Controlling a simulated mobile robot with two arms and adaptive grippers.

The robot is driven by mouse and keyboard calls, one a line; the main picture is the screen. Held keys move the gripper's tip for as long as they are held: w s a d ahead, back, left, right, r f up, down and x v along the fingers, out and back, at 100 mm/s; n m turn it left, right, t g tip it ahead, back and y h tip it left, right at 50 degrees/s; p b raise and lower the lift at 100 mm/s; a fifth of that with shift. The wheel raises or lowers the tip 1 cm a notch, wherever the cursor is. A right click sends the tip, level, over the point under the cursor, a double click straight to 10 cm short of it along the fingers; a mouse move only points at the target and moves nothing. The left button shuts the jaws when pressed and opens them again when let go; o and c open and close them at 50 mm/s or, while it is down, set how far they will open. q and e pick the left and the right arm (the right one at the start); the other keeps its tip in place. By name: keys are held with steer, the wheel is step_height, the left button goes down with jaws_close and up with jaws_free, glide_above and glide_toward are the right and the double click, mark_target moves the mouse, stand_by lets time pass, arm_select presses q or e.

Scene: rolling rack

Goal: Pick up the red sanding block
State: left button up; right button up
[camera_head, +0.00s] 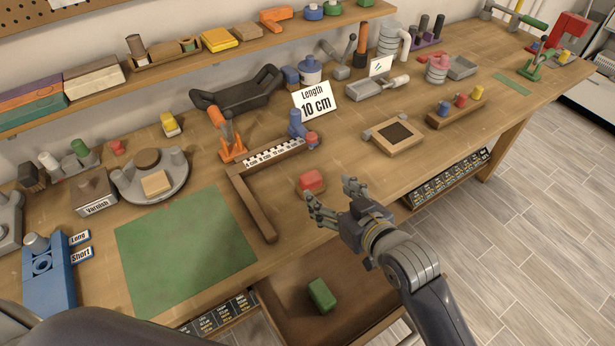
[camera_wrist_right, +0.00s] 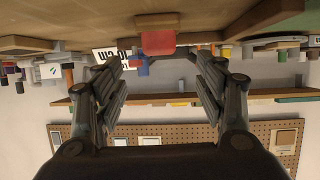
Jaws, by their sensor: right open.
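The red sanding block (camera_head: 311,180) lies on the wooden workbench near its front edge, right of a wooden L-shaped square. It also shows in the wrist view (camera_wrist_right: 158,42), top centre, beyond and between the two spread fingers. My right gripper (camera_head: 329,193) is open and empty, at the bench's front edge just in front of the block. Its fingers point toward the block and do not appear to touch it. In the wrist view the scene is upside down and the fingers (camera_wrist_right: 160,75) are apart. My left gripper is not in view.
An open drawer (camera_head: 345,315) below the bench holds a green block (camera_head: 321,294). The wooden square (camera_head: 255,205) lies left of the red block. A green mat (camera_head: 185,250) is farther left, and a wooden frame tray (camera_head: 395,135) stands right. Bench around the block is mostly clear.

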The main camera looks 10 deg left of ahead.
mark_target(314, 181)
steer(key=x, duration=0.3)
steer(key=shift+f, duration=0.1)
steer(key=shift+w+a+f, duration=0.1)
steer(key=shift+w+a, duration=0.15)
steer(key=shift+w, duration=0.05)
steer(key=shift+p+x, duration=0.6)
steer(key=shift+x, duration=1.35)
steer(key=shift+w+a+f, duration=0.2)
steer(key=shift+w+f, duration=0.1)
steer(key=shift+w, duration=0.1)
steer(key=shift+s, duration=0.1)
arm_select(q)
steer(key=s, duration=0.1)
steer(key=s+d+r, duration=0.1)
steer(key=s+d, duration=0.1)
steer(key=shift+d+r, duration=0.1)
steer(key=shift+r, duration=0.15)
arm_select(e)
steer(key=c, duration=1.2)
